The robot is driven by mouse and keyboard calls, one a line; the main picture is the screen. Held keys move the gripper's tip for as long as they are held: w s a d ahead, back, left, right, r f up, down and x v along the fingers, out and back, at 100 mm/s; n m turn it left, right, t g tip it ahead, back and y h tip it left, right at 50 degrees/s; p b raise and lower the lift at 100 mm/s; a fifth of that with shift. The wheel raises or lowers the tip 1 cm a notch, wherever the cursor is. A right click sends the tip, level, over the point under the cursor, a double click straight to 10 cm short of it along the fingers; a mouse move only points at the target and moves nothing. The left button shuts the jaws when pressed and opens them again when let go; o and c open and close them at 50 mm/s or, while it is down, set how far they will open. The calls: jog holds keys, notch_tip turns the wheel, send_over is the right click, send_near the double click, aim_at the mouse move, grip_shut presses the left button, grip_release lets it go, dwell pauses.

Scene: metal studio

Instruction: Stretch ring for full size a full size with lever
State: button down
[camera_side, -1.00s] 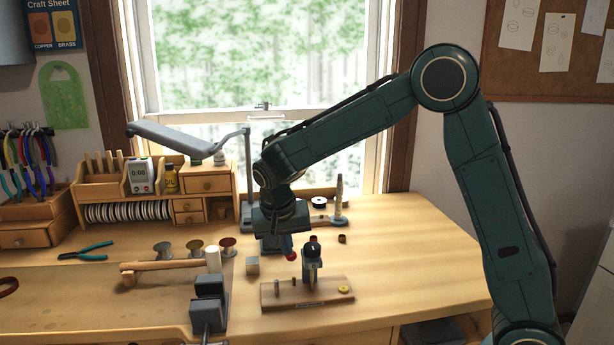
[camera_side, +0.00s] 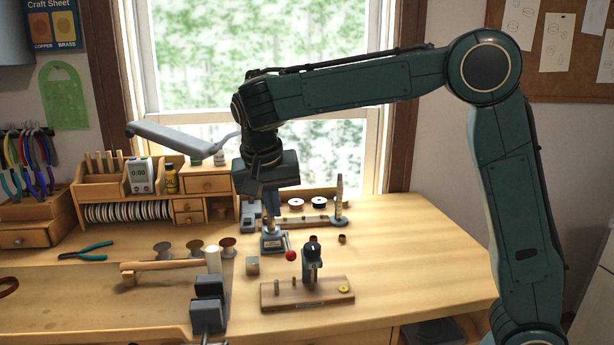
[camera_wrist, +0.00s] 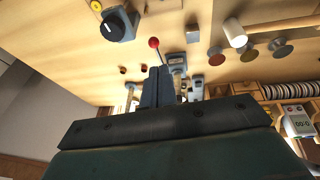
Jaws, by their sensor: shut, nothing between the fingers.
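A grey bench tool (camera_side: 271,242) stands near the middle of the bench. Its lever ends in a red ball (camera_side: 291,256) and leans down to the right, toward the front. The ball also shows in the wrist view (camera_wrist: 154,43), just beyond my fingertips in the picture. My gripper (camera_side: 269,212) is shut and empty, pointing down above and behind the lever, apart from the ball in the side view. Its fingers also show in the wrist view (camera_wrist: 157,72). I cannot make out a ring on the tool. Small brown ring-like pieces (camera_side: 342,239) lie to its right.
A wooden board (camera_side: 325,299) with a dark upright fixture (camera_side: 312,262) and a yellow disc (camera_side: 344,289) lies in front. The bench's right side is clear.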

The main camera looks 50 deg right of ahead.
jog(key=shift+s+a+r, duration=0.15)
jog(key=shift+a+r, duration=0.1)
jog(key=shift+r, duration=0.3)
jog(key=c, duration=1.5)
grip_release()
jog(key=shift+d, duration=0.15)
jog(key=shift+o, duration=1.3)
jog(key=shift+s+d, duration=0.1)
jog(key=shift+d, duration=0.1)
jog(key=s+d+n, duration=0.1)
jog(key=s+d+f+n+t+y, duration=0.1)
jog(key=s+d+f+n+t, duration=0.1)
jog(key=d+n, duration=0.1)
jog(key=shift+s+f, duration=0.1)
jog(key=shift+s+f+n+t+y, duration=0.2)
jog(key=shift+s+n+t+y, duration=0.1)
jog(key=shift+n+t+y, duration=0.1)
jog(key=shift+f, duration=0.1)
